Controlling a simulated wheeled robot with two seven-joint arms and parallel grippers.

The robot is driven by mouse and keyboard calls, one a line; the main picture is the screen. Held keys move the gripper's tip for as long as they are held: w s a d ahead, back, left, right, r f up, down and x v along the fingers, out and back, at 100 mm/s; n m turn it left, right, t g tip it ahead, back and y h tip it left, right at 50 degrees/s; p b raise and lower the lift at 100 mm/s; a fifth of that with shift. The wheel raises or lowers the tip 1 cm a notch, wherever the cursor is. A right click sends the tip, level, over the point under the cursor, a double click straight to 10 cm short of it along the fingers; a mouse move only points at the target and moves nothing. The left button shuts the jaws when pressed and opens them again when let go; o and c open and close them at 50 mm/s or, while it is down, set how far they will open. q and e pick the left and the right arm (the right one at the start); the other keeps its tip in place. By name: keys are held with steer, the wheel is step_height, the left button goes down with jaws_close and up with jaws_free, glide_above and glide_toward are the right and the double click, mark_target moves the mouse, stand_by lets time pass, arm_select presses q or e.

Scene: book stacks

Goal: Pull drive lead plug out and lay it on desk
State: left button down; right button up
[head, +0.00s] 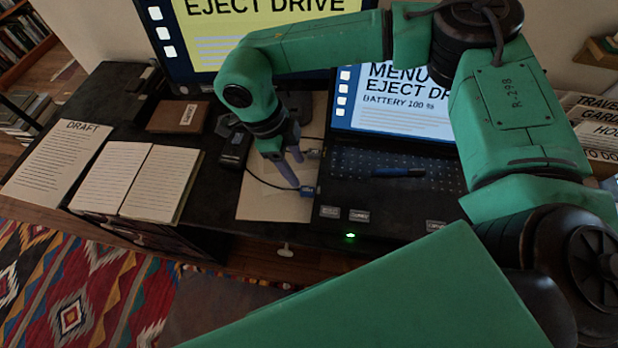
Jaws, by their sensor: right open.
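My left gripper is not in view.
A tan sheet (262,205) lies under the lead. An open notebook (140,180), a draft page (62,160) and a brown book (178,117) lie to the left. A monitor (255,30) stands behind. A pen (398,172) lies on the keyboard. Bare desk shows left of the sheet.

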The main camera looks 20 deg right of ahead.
mark_target(309, 189)
steer(key=b+x, duration=0.2)
steer(key=x, duration=0.1)
steer(key=shift+f, duration=0.4)
steer(key=b+x, duration=0.3)
steer(key=x, duration=0.1)
steer(key=shift+s+d+f, duration=0.1)
steer(key=shift+f, duration=0.3)
steer(key=shift+d+f+b, duration=0.15)
steer(key=shift+f+b, duration=0.1)
steer(key=shift+b, duration=0.05)
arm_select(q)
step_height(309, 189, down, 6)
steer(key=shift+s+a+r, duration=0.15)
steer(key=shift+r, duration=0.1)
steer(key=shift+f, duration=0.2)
arm_select(e)
steer(key=shift+c, duration=0.2)
